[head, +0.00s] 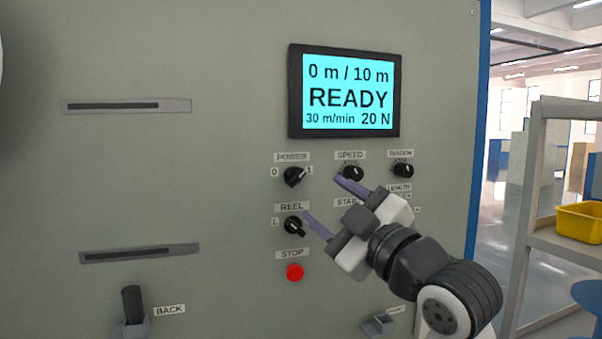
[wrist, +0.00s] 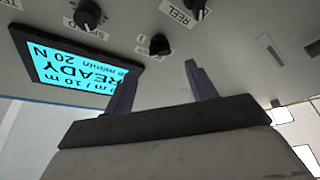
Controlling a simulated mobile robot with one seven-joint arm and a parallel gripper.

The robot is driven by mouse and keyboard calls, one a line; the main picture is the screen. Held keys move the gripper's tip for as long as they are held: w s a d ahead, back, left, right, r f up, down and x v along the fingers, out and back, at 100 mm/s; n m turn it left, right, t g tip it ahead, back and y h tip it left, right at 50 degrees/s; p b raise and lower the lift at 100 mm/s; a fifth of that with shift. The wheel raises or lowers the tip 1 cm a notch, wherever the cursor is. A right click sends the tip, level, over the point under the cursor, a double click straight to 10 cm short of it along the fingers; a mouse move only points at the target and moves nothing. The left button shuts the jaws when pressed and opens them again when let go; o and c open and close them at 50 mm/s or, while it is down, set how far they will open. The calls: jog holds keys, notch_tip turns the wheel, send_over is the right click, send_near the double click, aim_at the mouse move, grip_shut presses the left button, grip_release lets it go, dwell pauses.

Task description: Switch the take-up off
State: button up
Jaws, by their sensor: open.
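The take-up's grey front panel (head: 220,200) carries a black POWER knob (head: 294,177) marked 0 on the left and 1 on the right. Its pointer is turned toward 1. The knob also shows in the wrist view (wrist: 160,45), upside down, above the space between the fingers. The screen (head: 348,92) is lit and reads READY, 0 m / 10 m, 30 m/min, 20 N. My gripper (head: 324,198) is open and empty, its fingers pointing at the panel, to the lower right of the POWER knob. In the wrist view the fingers (wrist: 158,78) appear apart from the knob.
The REEL knob (head: 293,226) and red STOP button (head: 295,272) sit below POWER. The SPEED knob (head: 353,174) and another knob (head: 402,171) are to the right. A BACK lever (head: 132,307) is lower left. A shelf with a yellow bin (head: 580,222) stands at right.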

aim_at(300, 180)
jog(key=p+x, duration=0.2)
jog(key=x, duration=0.6)
jog(key=shift+w+a, duration=0.1)
jog(key=shift+a, duration=0.05)
jog(key=c, duration=1)
